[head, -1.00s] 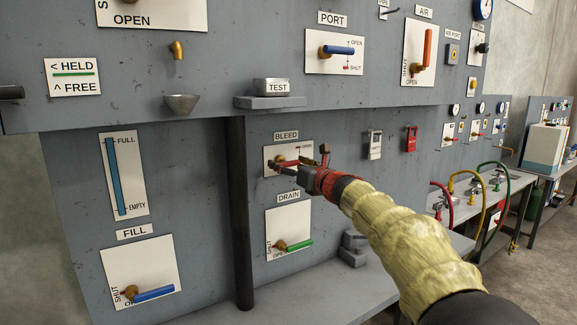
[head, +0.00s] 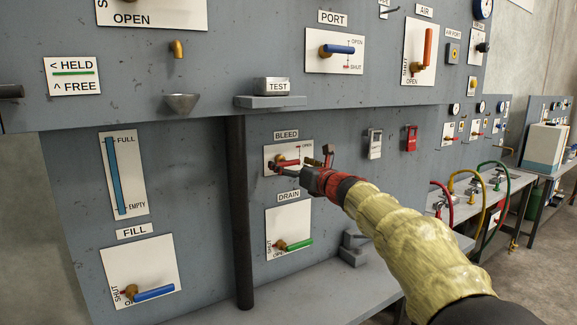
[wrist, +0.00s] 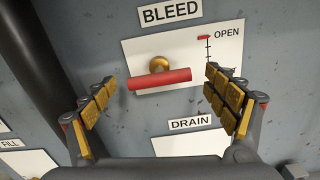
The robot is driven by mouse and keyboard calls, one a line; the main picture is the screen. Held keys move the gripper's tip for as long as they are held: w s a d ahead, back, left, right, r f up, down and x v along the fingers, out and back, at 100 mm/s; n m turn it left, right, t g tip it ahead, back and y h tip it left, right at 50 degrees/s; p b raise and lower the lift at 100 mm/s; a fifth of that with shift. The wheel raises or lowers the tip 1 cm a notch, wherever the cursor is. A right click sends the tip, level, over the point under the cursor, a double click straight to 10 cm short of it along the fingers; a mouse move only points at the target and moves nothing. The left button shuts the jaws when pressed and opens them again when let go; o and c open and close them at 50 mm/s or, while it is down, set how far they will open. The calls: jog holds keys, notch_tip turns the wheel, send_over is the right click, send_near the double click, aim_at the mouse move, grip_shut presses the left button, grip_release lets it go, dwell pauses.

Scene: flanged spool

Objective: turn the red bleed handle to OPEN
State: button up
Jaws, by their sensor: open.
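The red bleed handle (wrist: 172,77) is a bar on a brass pivot (wrist: 160,64), on a white plate under the BLEED label. It lies nearly level, its right end slightly higher. The OPEN mark (wrist: 204,37), with a small red tab, is above and right of it. In the head view the handle (head: 285,163) is partly behind my gripper (head: 303,163). In the wrist view my gripper (wrist: 160,78) is open, one finger beyond each end of the bar. Gaps show between the fingers and the bar, so it is not gripped.
The DRAIN plate with a green handle (head: 298,244) is just below. A dark vertical pipe (head: 240,215) stands to the left. A grey ledge with the TEST block (head: 272,86) juts out above. The FILL handle (head: 155,293) is lower left.

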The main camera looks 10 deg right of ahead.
jog(key=v, duration=1)
jog(key=shift+s, duration=0.4)
jog(key=shift+d, duration=0.1)
